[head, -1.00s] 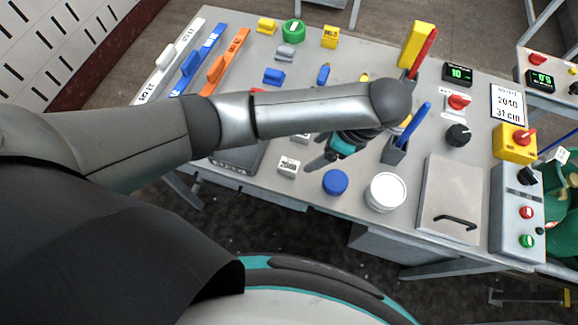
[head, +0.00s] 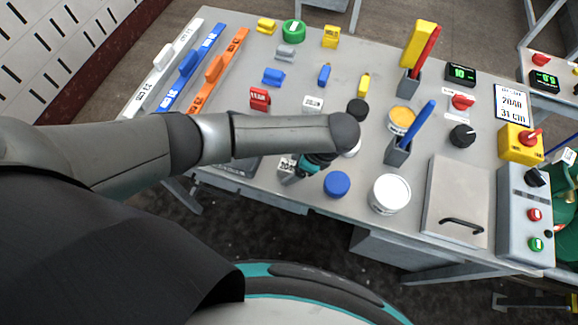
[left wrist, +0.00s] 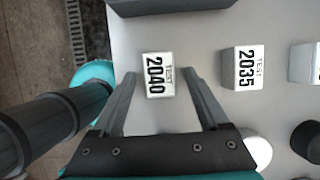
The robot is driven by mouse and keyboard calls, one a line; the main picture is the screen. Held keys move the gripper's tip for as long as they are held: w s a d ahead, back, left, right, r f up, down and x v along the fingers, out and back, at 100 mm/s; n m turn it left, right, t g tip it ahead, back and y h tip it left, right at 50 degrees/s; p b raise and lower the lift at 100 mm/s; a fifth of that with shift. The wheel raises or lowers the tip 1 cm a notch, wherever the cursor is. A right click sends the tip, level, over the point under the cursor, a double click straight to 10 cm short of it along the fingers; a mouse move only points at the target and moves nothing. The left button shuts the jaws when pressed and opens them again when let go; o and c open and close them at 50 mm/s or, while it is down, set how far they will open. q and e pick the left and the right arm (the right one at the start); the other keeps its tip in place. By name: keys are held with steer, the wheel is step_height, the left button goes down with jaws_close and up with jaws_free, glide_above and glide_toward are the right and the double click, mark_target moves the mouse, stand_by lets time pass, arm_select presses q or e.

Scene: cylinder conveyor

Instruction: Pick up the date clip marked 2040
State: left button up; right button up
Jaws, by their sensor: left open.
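The date clip marked 2040 (left wrist: 158,75) is a small white block with black print, standing on the grey table. In the left wrist view it lies between the tips of my left gripper (left wrist: 164,78), which is open, with a gap on each side. In the head view the clip (head: 286,164) is partly hidden beside my left gripper (head: 298,174), whose fingers are low over the table. My right gripper is not in view.
A blue lid (head: 337,184) and a white tub (head: 389,194) stand right of the gripper. A grey holder (head: 398,152) with a blue marker is farther right. A sign (head: 512,104) reads 2040. Coloured rails lie at the left.

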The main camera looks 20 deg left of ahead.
arm_select(q)
steer(key=shift+c, duration=0.2)
jaws_close()
stand_by(0.4)
